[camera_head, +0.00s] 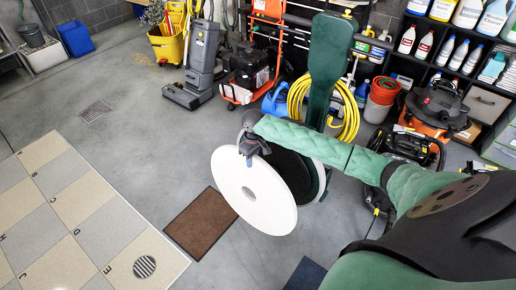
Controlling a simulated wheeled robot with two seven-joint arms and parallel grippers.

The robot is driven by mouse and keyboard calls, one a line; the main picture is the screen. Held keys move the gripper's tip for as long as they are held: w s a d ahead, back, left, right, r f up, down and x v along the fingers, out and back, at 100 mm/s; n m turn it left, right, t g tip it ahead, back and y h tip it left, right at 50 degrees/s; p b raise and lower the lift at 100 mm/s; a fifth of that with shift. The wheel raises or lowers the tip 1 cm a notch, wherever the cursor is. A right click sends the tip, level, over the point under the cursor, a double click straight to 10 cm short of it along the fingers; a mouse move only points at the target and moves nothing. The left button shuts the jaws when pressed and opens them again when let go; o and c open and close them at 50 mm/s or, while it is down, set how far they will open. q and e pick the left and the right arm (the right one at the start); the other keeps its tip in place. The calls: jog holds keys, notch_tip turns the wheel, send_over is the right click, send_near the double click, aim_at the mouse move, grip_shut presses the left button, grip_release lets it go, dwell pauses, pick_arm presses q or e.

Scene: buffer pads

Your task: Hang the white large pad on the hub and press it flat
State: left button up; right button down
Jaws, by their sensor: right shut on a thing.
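The white large pad (255,200) is a broad flat disc with its face towards the left front. A small mark shows near its middle. My right gripper (248,157), on the green arm from the right, is shut on the pad's upper edge. Right behind the pad is a dark round disc with a pale rim (298,172), which appears to be the hub side of a floor machine. The pad overlaps its left part, so the hub's centre is hidden. I cannot tell whether pad and disc touch. My left gripper is not in view.
A brown mat (204,223) lies on the grey floor below left. Lettered floor tiles (62,262) are at the left. A yellow hose (346,108), a red bucket (383,91), an orange vacuum (437,107) and bottle shelves (484,97) stand behind. The middle-left floor is clear.

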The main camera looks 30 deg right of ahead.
jog(key=d, duration=0.1)
jog(key=d+p, duration=0.1)
jog(key=shift+w+d+r+n+p, duration=0.15)
jog(key=shift+d+n+p, duration=0.15)
jog(key=shift+d, duration=0.05)
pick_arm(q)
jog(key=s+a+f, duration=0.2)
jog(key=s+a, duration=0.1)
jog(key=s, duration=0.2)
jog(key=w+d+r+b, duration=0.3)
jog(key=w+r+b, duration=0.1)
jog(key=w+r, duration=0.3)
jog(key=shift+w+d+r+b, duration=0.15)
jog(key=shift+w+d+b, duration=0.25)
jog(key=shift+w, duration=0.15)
pick_arm(e)
jog(key=w+d, duration=0.3)
jog(key=d, duration=0.5)
jog(key=shift+f, duration=0.45)
jog(key=shift+w+d, duration=0.15)
jog(key=shift+d, duration=0.05)
